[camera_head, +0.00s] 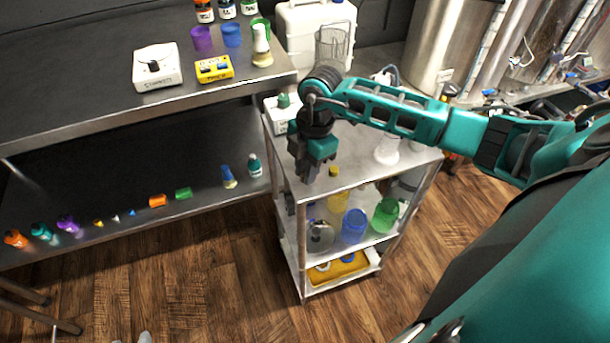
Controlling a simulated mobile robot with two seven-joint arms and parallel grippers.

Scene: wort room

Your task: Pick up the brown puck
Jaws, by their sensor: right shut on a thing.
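My right gripper (309,175) is over the top of the metal cart (352,165), near its left front edge, with its fingers pointing down. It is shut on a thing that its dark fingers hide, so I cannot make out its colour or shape. I cannot pick out a brown puck anywhere in view. My left gripper is not in view.
A white box with a green knob (283,112), a clear beaker (332,47) and a flask (387,150) stand near the gripper. The workbench (110,105) is to the left; the wooden floor (190,270) in front is clear.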

